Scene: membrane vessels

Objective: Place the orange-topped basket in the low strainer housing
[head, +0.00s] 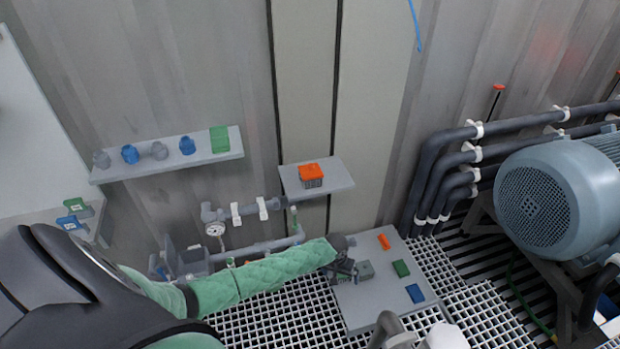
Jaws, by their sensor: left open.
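The orange-topped basket (311,173) has a grey mesh-like lower body and stands upright on a small grey wall shelf (338,186). My left gripper (347,271) is open, at the end of the green-sleeved arm, below that shelf and apart from the basket. It is over the left edge of a low grey panel (365,310), close to a small grey block (365,270). A grey open-topped housing (187,260) sits low on the pipework at left, partly behind my arm. I cannot tell for certain whether it is the strainer housing.
The panel also carries orange (384,241), green (401,268) and blue (415,294) pieces. A long wall shelf (215,165) holds several blue and grey fittings and a green block. Pipes with a gauge (215,229) run below. A large motor (560,195) and dark pipes fill the right.

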